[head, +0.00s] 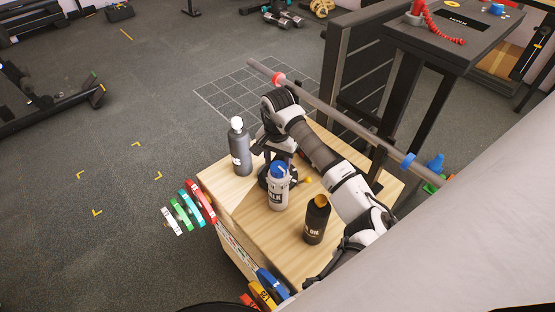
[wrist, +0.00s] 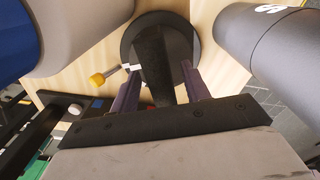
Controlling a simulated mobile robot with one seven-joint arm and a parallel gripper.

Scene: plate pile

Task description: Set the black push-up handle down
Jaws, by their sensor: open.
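The black push-up handle (wrist: 155,58) stands on the wooden box top (wrist: 75,75), its round base flat on the wood as far as I can see. In the head view its dark base (head: 264,181) shows partly behind the blue-capped bottle. My gripper (wrist: 163,84) is open, with one dark purple finger on each side of the handle's upright part. I cannot tell whether either finger touches it. In the head view my gripper (head: 281,160) points down over the box, mostly hidden by my arm and the bottle.
A grey bottle with a white cap (head: 240,152) stands left of the handle. A blue-capped bottle (head: 277,190) stands close in front, and a black orange-capped bottle (head: 316,222) stands nearer. A long bar (head: 330,115) runs behind my arm. The box's front right top is clear.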

